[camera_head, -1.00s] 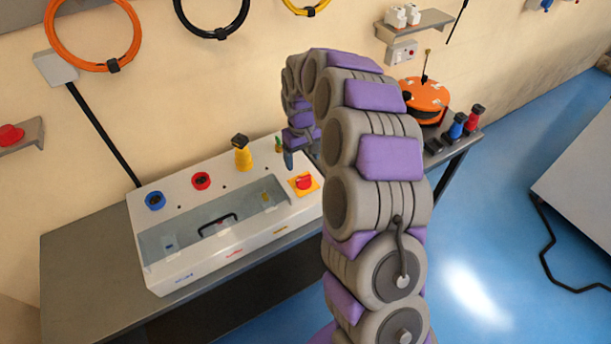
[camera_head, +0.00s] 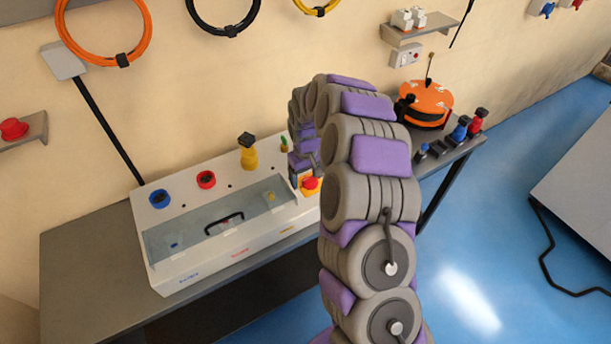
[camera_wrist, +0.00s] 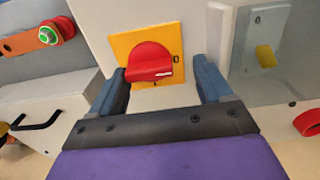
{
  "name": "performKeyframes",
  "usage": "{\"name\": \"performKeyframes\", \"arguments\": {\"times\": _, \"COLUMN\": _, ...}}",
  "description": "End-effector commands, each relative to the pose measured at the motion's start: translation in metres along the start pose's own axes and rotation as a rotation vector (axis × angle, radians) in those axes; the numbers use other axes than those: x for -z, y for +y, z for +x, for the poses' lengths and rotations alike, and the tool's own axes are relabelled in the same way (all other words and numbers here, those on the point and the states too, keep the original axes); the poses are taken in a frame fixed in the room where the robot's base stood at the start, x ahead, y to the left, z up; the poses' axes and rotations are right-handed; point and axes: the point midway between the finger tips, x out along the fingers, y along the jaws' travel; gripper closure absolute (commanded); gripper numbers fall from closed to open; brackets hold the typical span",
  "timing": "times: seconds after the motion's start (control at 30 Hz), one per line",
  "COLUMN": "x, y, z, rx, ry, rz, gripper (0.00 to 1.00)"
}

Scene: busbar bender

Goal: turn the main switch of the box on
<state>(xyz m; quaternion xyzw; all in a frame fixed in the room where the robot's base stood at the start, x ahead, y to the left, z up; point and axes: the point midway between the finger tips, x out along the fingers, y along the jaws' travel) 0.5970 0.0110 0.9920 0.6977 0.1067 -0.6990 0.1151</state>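The main switch is a red rotary knob (camera_wrist: 150,62) on a yellow square plate (camera_wrist: 172,42), on the right part of the white box (camera_head: 170,272). It also shows in the head view as a red knob (camera_head: 311,184), partly hidden by my arm. In the wrist view my gripper (camera_wrist: 166,80) is open, with one blue-grey finger on each side of the knob. The fingers look apart from the knob; I cannot tell the depth between them exactly. The knob's grip bar lies roughly crosswise between the fingers.
The box has a clear lid with a black handle (camera_head: 224,222). An orange round device (camera_head: 426,102) sits on the table's right. The table (camera_head: 85,250) is bare at left.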

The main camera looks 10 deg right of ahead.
Motion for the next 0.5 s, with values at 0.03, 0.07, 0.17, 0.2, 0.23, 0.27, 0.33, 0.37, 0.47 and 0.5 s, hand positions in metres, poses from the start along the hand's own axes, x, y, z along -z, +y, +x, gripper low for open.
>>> {"name": "performKeyframes", "arguments": {"times": 0.03, "x": -0.0007, "y": 0.0006, "z": -0.0002, "rx": 0.004, "ry": 0.000, "rz": 0.001, "gripper": 0.33}}
{"name": "performKeyframes", "arguments": {"times": 0.07, "x": -0.0011, "y": 0.0017, "z": -0.0003, "rx": 0.006, "ry": 0.001, "rz": 0.002, "gripper": 0.35}}
{"name": "performKeyframes", "arguments": {"times": 0.17, "x": -0.0021, "y": 0.0034, "z": -0.0005, "rx": 0.008, "ry": 0.001, "rz": 0.002, "gripper": 0.45}}
{"name": "performKeyframes", "arguments": {"times": 0.2, "x": -0.0020, "y": 0.0033, "z": -0.0005, "rx": 0.007, "ry": 0.001, "rz": 0.002, "gripper": 0.49}}
{"name": "performKeyframes", "arguments": {"times": 0.23, "x": -0.0018, "y": 0.0029, "z": -0.0005, "rx": 0.006, "ry": 0.001, "rz": 0.002, "gripper": 0.52}}
{"name": "performKeyframes", "arguments": {"times": 0.27, "x": -0.0016, "y": 0.0024, "z": -0.0006, "rx": 0.005, "ry": 0.001, "rz": 0.001, "gripper": 0.55}}
{"name": "performKeyframes", "arguments": {"times": 0.33, "x": -0.0009, "y": 0.0009, "z": -0.0006, "rx": 0.002, "ry": 0.000, "rz": 0.001, "gripper": 0.61}}
{"name": "performKeyframes", "arguments": {"times": 0.37, "x": -0.0006, "y": 0.0004, "z": -0.0005, "rx": 0.001, "ry": -0.001, "rz": 0.000, "gripper": 0.64}}
{"name": "performKeyframes", "arguments": {"times": 0.47, "x": -0.0002, "y": 0.0003, "z": -0.0005, "rx": 0.000, "ry": -0.001, "rz": 0.001, "gripper": 0.74}}
{"name": "performKeyframes", "arguments": {"times": 0.5, "x": -0.0001, "y": 0.0002, "z": -0.0004, "rx": 0.000, "ry": -0.001, "rz": 0.001, "gripper": 0.75}}
